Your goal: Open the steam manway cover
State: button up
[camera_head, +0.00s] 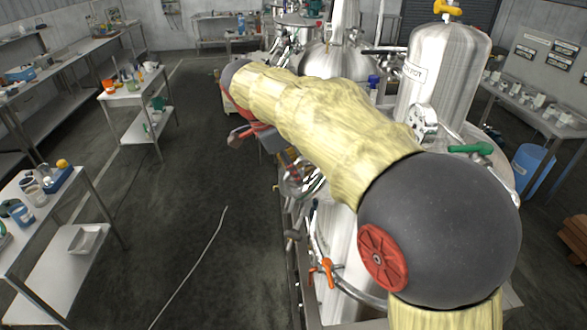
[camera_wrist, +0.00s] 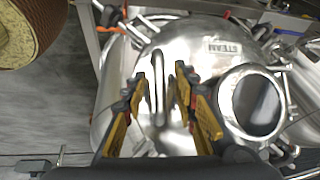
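In the wrist view, a shiny metal cover (camera_wrist: 188,42) carries a label that appears to read STEAM (camera_wrist: 222,47), upside down. A slim metal bar handle (camera_wrist: 157,88) stands on the cover. My gripper (camera_wrist: 161,74) is open, with one yellow-and-black finger on each side of the handle. A gap shows between the handle and the fingers; I cannot tell whether the fingertips are level with it. In the head view my arm hides much of the tanks, and the cover cannot be made out there.
A round port with dark glass (camera_wrist: 257,103) sits right of the gripper, close to the right finger. Clamps and pipes ring the cover. In the head view, a tall steel vessel (camera_head: 443,75) stands behind my arm, and benches line the left. The floor (camera_head: 190,215) there is mostly clear.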

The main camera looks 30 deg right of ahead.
jog(key=shift+c, duration=0.6)
grip_shut()
